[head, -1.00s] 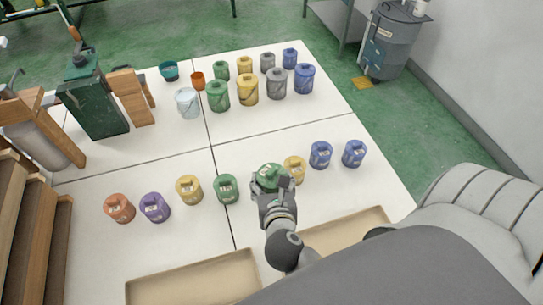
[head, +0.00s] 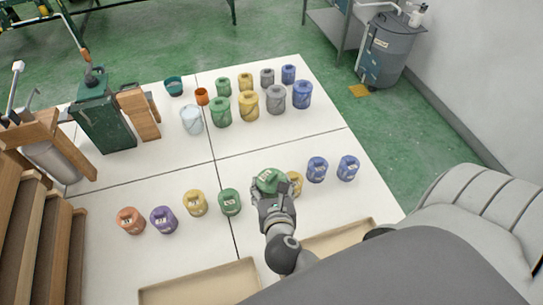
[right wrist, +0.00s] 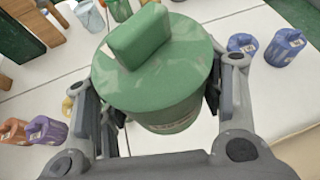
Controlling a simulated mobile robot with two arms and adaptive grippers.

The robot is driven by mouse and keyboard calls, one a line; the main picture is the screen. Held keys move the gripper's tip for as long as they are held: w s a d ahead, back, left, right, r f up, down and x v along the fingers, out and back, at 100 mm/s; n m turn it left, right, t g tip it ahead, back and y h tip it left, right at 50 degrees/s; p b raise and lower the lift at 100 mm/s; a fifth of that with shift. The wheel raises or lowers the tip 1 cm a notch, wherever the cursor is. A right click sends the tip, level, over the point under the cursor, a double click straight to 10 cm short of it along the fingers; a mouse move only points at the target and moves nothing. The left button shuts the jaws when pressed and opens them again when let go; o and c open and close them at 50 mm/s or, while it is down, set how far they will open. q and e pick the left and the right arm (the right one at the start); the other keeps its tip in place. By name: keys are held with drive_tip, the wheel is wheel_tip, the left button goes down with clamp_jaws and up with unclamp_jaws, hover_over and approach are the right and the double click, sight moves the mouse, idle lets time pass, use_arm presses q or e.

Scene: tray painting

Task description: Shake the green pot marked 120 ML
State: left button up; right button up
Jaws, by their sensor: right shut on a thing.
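My right gripper (head: 270,192) is shut on a green pot (head: 268,179), with a finger on each side of it. In the right wrist view the held green pot (right wrist: 155,70) fills the middle, its raised block-like lid handle facing the camera. It looks tilted in the head view. Its label is partly turned away and I cannot read the marking. Another green pot (head: 230,202) stands upright on the table, left of the gripper. My left gripper is not in view.
A yellow pot (head: 294,183) stands close behind the gripper, with two blue pots (head: 317,169) to its right. Yellow, purple and orange pots (head: 131,220) stand to the left. Larger pots and a pale bucket (head: 191,119) are farther back. Beige trays (head: 200,283) lie in front.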

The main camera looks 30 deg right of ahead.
sight(284, 180)
drive_tip(key=shift+r, duration=0.35)
drive_tip(key=a+p, duration=0.1)
drive_tip(key=a, duration=0.2)
drive_tip(key=shift+a, duration=0.15)
drive_tip(key=d, duration=0.7)
drive_tip(key=shift+a, duration=3.65)
drive_tip(key=d, duration=0.7)
drive_tip(key=shift+d, duration=0.2)
drive_tip(key=shift+a, duration=1.8)
